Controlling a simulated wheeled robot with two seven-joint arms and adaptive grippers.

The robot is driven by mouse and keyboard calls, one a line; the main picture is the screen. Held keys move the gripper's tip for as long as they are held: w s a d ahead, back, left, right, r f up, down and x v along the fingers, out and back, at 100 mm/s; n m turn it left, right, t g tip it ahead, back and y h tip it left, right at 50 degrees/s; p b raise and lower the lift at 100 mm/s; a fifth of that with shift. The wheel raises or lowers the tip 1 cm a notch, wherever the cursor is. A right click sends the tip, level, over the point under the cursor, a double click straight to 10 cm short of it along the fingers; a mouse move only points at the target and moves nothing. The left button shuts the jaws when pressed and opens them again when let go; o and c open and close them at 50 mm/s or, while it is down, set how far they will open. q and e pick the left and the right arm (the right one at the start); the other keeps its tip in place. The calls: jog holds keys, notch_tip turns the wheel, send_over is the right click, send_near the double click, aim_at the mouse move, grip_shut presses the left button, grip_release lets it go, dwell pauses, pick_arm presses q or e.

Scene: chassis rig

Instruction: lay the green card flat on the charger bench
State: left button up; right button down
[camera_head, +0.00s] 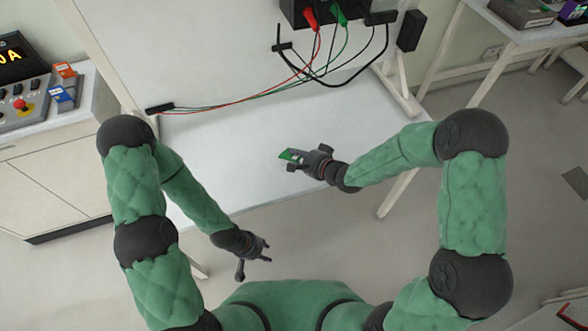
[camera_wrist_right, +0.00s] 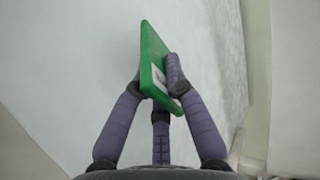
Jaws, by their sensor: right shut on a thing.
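The green card (camera_head: 287,155) is held by my right gripper (camera_head: 297,160) above the white bench (camera_head: 235,160). In the right wrist view the green card (camera_wrist_right: 151,55) stands on edge, tilted, between the fingers of my right gripper (camera_wrist_right: 160,88), with a pale patch on its right face. The gap between card and bench top is hard to judge. My left gripper (camera_head: 256,265) is in front of the bench's near edge, away from the card, with its fingers apart and nothing between them.
Red, green and black cables (camera_head: 300,75) run from a dark box (camera_head: 340,12) at the back across the bench to a black piece (camera_head: 160,107) at left. A control panel (camera_head: 22,85) with orange and blue cards stands far left. The bench's middle is clear.

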jog(key=shift+f+b, duration=0.4)
jog(key=shift+f, duration=0.9)
jog(key=c, duration=1.4)
grip_release()
jog(key=shift+c, duration=0.2)
jog(key=p+v, duration=0.4)
jog(key=v, duration=0.2)
jog(key=shift+d+r, duration=0.1)
jog(key=shift+r, duration=0.1)
jog(key=shift+p+v, duration=0.55)
jog(key=shift+v, duration=0.3)
jog(key=shift+s+f, duration=0.1)
